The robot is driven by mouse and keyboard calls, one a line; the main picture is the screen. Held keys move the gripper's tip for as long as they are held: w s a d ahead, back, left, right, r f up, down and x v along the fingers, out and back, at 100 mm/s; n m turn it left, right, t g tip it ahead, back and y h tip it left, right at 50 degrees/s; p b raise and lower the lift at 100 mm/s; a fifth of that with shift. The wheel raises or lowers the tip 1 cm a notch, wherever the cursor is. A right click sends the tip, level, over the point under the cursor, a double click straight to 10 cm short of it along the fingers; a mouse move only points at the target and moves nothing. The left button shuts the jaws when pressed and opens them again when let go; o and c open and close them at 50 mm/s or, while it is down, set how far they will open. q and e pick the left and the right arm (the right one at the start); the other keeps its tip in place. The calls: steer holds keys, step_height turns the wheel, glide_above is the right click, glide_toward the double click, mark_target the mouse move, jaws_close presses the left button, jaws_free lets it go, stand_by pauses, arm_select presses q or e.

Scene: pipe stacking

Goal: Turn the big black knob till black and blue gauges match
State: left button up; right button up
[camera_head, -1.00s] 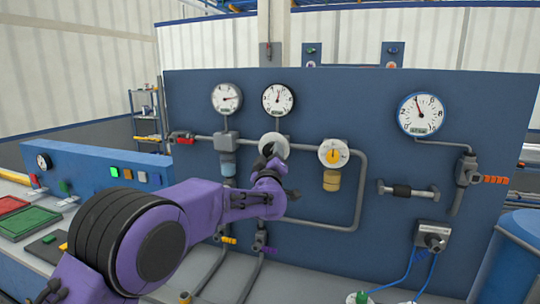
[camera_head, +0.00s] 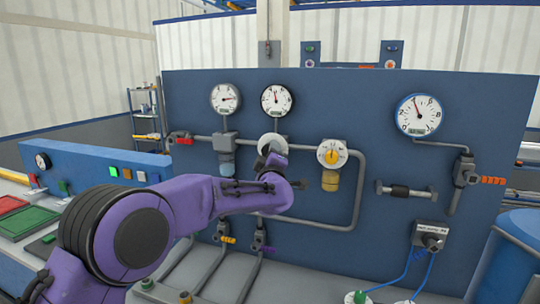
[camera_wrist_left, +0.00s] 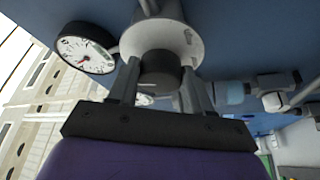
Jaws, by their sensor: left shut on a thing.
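The big black knob (camera_wrist_left: 160,69) sits on a round pale flange (camera_head: 272,142) on the blue panel. My left gripper (camera_wrist_left: 160,88) has one finger on each side of the knob and is shut on it. In the head view my purple wrist hides most of the knob. The black-rimmed gauge (camera_head: 276,99) is above the knob; its needle points up, slightly left of vertical. The blue-rimmed gauge (camera_head: 418,115) is at the right of the panel; its needle points up and left. My right gripper is not in view.
A grey-rimmed gauge (camera_head: 225,98) is left of the black one. A yellow-faced regulator (camera_head: 331,153) is close to the right of the knob. Grey pipes (camera_head: 359,190) run around the area. A grey box with a small knob (camera_head: 432,238) is at lower right.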

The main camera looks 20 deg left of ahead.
arm_select(q)
steer(key=o, duration=1)
steer(key=shift+o, duration=0.2)
steer(key=b+v, duration=0.5)
steer(key=v, duration=0.5)
steer(key=shift+s, duration=0.25)
steer(key=shift+f, duration=0.1)
